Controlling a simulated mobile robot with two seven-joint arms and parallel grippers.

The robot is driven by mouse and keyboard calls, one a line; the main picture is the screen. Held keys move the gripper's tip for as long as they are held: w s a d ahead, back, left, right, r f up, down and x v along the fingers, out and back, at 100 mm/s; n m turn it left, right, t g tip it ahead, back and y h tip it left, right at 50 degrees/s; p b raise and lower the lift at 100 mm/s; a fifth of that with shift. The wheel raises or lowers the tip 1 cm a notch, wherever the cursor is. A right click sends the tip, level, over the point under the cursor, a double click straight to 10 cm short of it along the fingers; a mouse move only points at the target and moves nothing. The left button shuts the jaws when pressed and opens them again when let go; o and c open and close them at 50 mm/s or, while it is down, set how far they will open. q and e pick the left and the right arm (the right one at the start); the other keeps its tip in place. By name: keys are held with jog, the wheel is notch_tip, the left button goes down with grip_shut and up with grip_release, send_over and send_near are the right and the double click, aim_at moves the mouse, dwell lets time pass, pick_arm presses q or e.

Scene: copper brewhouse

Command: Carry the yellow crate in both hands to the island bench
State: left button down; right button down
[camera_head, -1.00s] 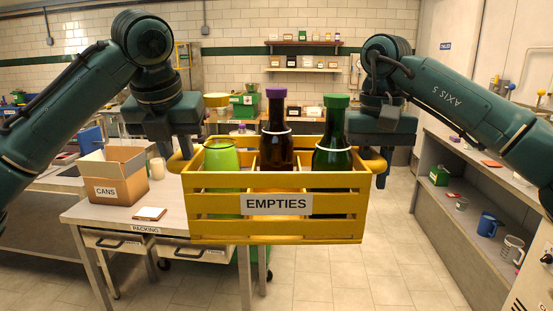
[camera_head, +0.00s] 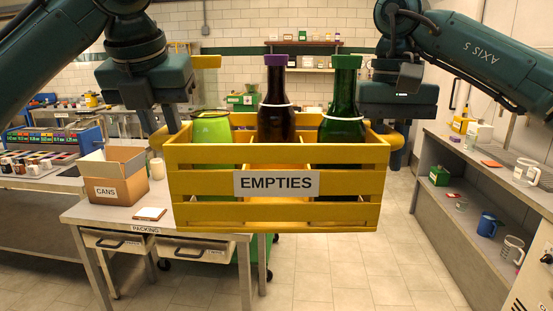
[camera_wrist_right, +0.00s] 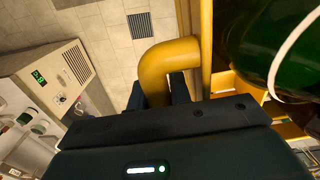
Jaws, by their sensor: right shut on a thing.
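The yellow crate (camera_head: 278,214), labelled EMPTIES, hangs level in the air before me, partly in front of the packing table. It holds a lime-green vessel (camera_head: 212,142), a dark brown bottle with a purple cap (camera_head: 276,112) and a green bottle with a green cap (camera_head: 343,112), all upright. My left gripper (camera_head: 167,126) is at the crate's left handle and looks shut on it; its fingertips are partly hidden. My right gripper (camera_head: 397,138) is shut on the right handle, which also shows in the right wrist view (camera_wrist_right: 165,66). I cannot tell which bench is the island bench.
The packing table (camera_head: 95,211) at left bears an open CANS box (camera_head: 116,182) and a small notepad (camera_head: 149,214). A long grey shelf unit (camera_head: 455,215) with mugs runs along the right. Tiled floor (camera_head: 400,270) is clear between them.

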pick_arm(q)
jog(key=shift+w, duration=0.1)
pick_arm(e)
jog(key=shift+w, duration=0.1)
